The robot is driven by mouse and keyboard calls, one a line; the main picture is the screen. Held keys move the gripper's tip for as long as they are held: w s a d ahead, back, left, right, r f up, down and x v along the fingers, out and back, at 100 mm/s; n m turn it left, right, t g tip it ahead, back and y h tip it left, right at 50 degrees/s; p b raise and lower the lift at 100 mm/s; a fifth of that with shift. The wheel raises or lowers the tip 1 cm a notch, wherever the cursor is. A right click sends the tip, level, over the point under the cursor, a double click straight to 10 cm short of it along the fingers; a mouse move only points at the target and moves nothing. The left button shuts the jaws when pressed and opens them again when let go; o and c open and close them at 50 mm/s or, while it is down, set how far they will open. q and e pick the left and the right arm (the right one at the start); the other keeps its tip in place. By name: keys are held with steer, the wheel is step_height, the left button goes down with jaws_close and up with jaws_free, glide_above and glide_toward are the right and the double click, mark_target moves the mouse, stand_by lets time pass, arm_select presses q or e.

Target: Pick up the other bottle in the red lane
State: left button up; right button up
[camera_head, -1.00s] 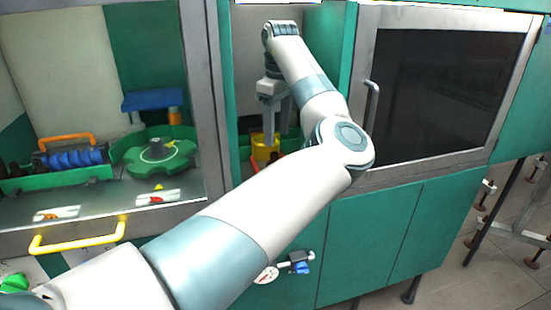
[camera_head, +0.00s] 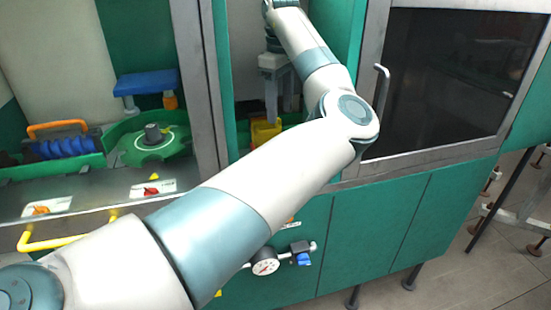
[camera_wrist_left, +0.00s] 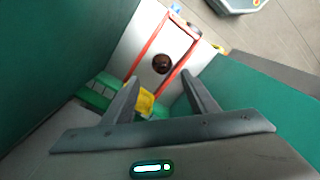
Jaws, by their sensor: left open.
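An amber bottle (camera_wrist_left: 162,64), dark and round from above, stands on a pale surface between two red lines (camera_wrist_left: 147,47) in the left wrist view. The red lines mark a lane. My left gripper (camera_wrist_left: 160,79) is open and empty, with its two fingers pointing toward the bottle and apart from it. In the head view the left gripper (camera_head: 281,112) hangs pointing down inside the middle cabinet bay. No bottle can be made out in the head view, where my arm covers part of the bay. My right gripper is not in view.
A yellow container (camera_head: 265,132) sits near the left fingers; yellow also shows in the left wrist view (camera_wrist_left: 145,101). Green walls flank the bay. A grey post (camera_head: 200,90) stands left, and a dark-windowed door (camera_head: 445,80) right. A green wheel-like fixture (camera_head: 150,144) is in the left bay.

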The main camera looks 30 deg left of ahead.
arm_select(q)
step_height(320, 180, down, 10)
steer(key=p, duration=0.3)
steer(key=shift+f, duration=0.1)
steer(key=shift+a+f, duration=0.1)
steer(key=shift+f, duration=0.4)
steer(key=shift+s+a+f+p, duration=0.2)
steer(key=shift+a+f+p, duration=0.05)
steer(key=shift+f+p, duration=0.6)
steer(key=f, duration=0.1)
steer(key=f+p, duration=0.1)
steer(key=shift+a+f, duration=0.25)
steer(key=shift+f, duration=0.5)
steer(key=shift+c, duration=0.7)
